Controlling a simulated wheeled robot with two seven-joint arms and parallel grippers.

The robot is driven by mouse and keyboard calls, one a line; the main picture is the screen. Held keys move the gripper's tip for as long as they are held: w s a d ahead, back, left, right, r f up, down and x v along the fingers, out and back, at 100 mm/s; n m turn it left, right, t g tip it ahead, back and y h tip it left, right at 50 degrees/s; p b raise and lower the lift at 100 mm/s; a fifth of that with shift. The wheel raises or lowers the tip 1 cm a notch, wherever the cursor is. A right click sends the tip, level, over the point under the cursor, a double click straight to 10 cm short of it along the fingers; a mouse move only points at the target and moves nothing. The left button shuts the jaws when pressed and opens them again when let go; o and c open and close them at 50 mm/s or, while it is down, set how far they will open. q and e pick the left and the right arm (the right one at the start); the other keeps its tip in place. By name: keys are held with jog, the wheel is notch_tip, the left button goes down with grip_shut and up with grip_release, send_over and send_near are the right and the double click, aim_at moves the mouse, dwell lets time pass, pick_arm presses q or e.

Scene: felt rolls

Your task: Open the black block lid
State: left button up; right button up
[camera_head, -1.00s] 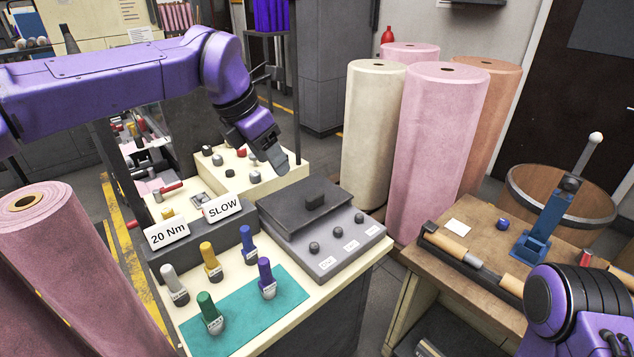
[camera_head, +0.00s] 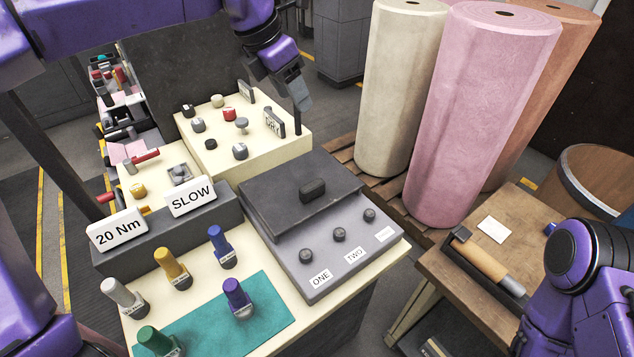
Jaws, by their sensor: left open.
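The black block lid (camera_head: 290,195) is a flat dark grey plate with a small black block handle (camera_head: 313,188) on top. It lies shut over the back part of a grey box (camera_head: 335,262) on the cream bench. My left gripper (camera_head: 298,98) hangs above and behind the lid, beyond the cream control panel, apart from the lid and empty. Its jaws are open, pointing down. My right arm shows at the lower right, but its gripper is out of view.
Several coloured pegs stand at the front, some on a teal mat (camera_head: 262,310). Tall felt rolls (camera_head: 480,110) stand right.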

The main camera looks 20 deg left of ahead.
pick_arm(q)
jog(key=b, duration=1.7)
send_near(312, 184)
jog(key=x, duration=1)
jog(key=shift+f+p, duration=0.3)
jog(key=shift+p, duration=0.1)
grip_shut()
jog(key=shift+r, duration=0.15)
